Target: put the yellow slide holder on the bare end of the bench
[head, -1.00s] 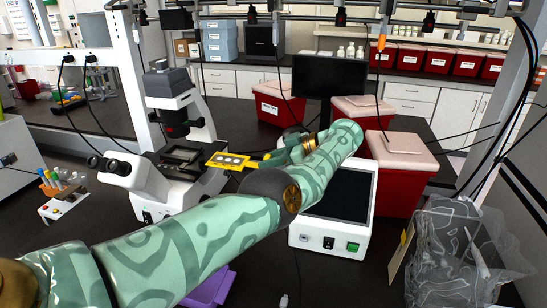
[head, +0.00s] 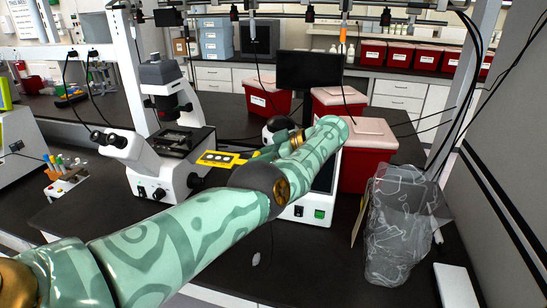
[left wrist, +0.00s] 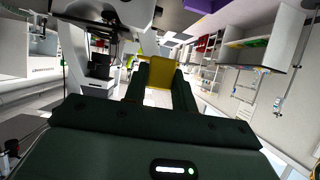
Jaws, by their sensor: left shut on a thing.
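The yellow slide holder (head: 214,158) is a flat plate with pale round spots along it. In the head view it is in the air in front of the white microscope (head: 147,177). My left gripper (head: 240,161) is shut on its right end. In the left wrist view the holder (left wrist: 160,72) stands out between the dark fingers of my left gripper (left wrist: 159,90). The black bench (head: 320,260) has bare top in front of the white device. My left arm hides part of the bench. My right gripper is not in view.
A white device (head: 304,213) with a dark screen stands behind my arm, with red bins (head: 367,165) beyond it. A clear plastic bag (head: 400,225) stands at the right, with a white slab (head: 455,287) near it. A tube rack (head: 66,181) is at the left.

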